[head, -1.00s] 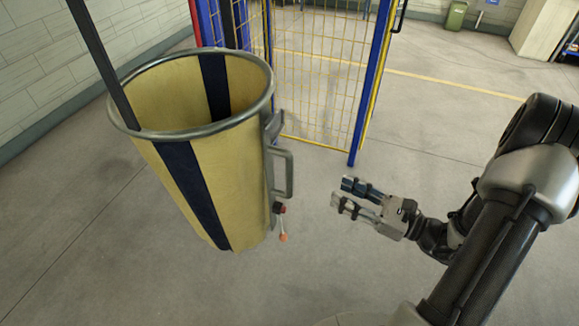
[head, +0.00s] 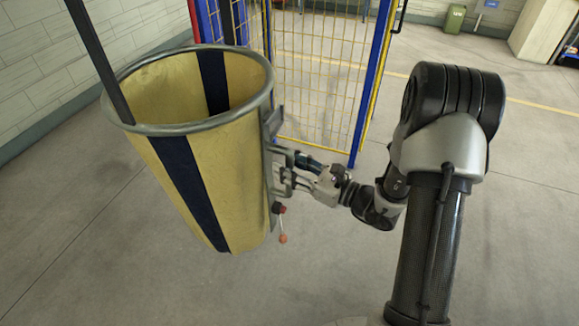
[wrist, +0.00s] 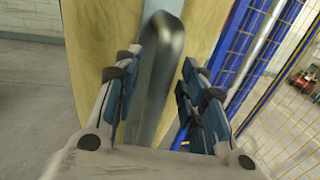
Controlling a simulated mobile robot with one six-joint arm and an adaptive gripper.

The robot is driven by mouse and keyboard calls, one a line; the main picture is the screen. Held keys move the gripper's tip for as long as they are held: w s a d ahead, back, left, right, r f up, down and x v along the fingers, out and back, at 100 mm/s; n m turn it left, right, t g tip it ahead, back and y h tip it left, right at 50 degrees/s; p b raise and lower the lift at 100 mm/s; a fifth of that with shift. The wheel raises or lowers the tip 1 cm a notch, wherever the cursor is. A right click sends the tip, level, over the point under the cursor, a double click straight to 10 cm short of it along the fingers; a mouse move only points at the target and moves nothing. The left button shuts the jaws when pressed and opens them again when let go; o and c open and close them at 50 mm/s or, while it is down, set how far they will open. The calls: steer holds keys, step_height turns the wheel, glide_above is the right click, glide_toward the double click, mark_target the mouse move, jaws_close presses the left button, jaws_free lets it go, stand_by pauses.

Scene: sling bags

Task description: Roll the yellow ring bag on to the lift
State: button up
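The yellow ring bag (head: 215,165) hangs upright from a dark bar, with a grey metal ring at its open mouth and dark blue vertical stripes. A grey metal handle (wrist: 160,65) is fixed on its right side. My gripper (head: 285,172) is at that handle. In the wrist view my gripper (wrist: 152,90) is open, with the handle bar between its two fingers and a gap showing on each side. Below the handle is a small lever with a red-orange knob (head: 283,239). The bag's underside is hidden.
A blue-framed yellow mesh cage (head: 320,75) stands just behind the bag; its blue post (head: 372,90) is close behind my gripper. A pale brick wall (head: 45,65) is at the left. A green bin (head: 455,18) is far back. The floor at front and right is clear.

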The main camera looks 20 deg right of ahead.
steer(key=shift+c, duration=0.4)
jaws_close()
stand_by(0.4)
